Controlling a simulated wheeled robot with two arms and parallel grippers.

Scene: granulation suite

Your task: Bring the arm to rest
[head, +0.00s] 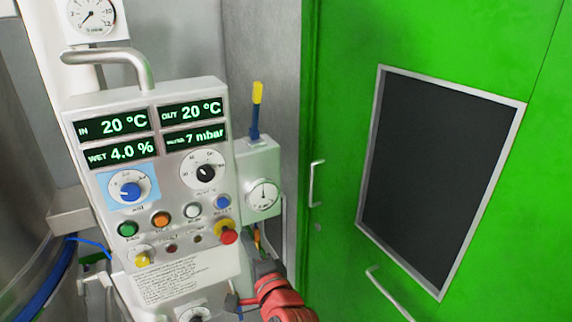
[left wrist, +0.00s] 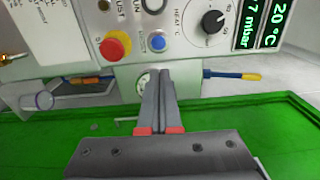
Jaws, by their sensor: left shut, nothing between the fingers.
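My left gripper (head: 262,268) shows at the bottom centre of the head view, dark grey with a red arm behind it. It is just below the right side of the control panel (head: 150,180). In the left wrist view its two fingers (left wrist: 160,75) are together with nothing between them. They point toward the small box with the dial, and overlap it in the picture; I cannot tell how far apart they are. My right gripper is not in view.
The panel carries knobs, coloured buttons and a red mushroom button (head: 229,237). A grey box with a dial (head: 262,196) and a yellow-tipped blue lever (head: 256,110) is on its right. A green door (head: 335,100) with a dark window stands right. A steel vessel (head: 25,200) is left.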

